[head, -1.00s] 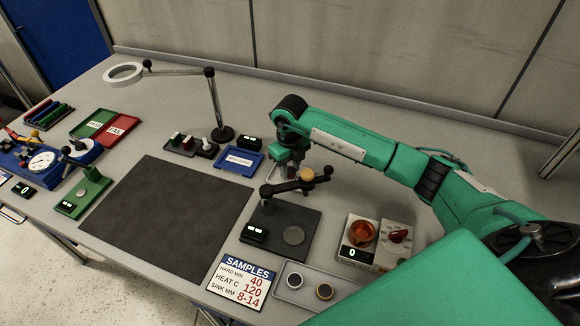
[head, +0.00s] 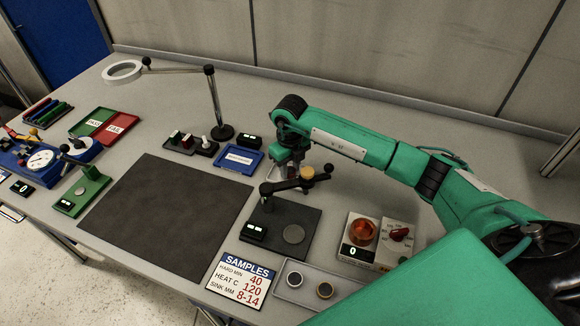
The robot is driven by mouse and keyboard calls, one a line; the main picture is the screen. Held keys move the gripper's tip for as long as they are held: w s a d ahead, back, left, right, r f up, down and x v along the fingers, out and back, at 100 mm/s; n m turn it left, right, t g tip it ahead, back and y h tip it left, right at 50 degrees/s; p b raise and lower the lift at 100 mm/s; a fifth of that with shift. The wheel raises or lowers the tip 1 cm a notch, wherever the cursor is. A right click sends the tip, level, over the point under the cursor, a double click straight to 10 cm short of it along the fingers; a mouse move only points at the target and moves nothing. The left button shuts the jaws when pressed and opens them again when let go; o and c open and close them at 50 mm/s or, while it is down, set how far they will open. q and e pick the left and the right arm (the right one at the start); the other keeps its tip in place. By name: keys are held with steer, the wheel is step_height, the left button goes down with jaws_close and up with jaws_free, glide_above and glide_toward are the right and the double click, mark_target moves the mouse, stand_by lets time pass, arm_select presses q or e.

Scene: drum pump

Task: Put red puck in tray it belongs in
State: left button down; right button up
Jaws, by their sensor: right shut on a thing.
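My right gripper (head: 290,178) points down just behind the black stand (head: 288,232), near its dark arm with a tan knob (head: 307,172). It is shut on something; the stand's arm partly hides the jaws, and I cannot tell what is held. I cannot make out a red puck clearly anywhere. A tray with a green half marked PASS (head: 95,124) and a red half marked FAIL (head: 116,126) lies at the back left. A blue tray (head: 225,163) with a white label lies left of my right gripper. My left gripper is not in view.
A dark mat (head: 165,215) fills the middle. A grey tray (head: 310,294) with two round pieces is in front, beside the SAMPLES sign (head: 241,278). A ring lamp's post (head: 217,105) rises behind.

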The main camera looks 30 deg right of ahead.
mark_target(290, 170)
steer(key=shift+f, duration=0.15)
stand_by(0.4)
stand_by(0.4)
steer(key=o, duration=1.3)
steer(key=shift+o, duration=0.2)
steer(key=shift+w+r+p, duration=0.2)
steer(key=shift+r+p, duration=0.2)
steer(key=shift+r, duration=0.55)
steer(key=shift+s+r+p, duration=0.25)
steer(key=shift+r+p, duration=0.25)
steer(key=shift+r, duration=0.55)
steer(key=shift+w+r+p, duration=0.15)
steer(key=shift+r+p, duration=0.15)
steer(key=shift+r, duration=0.15)
steer(key=shift+r+p, duration=0.8)
steer(key=shift+r, duration=0.8)
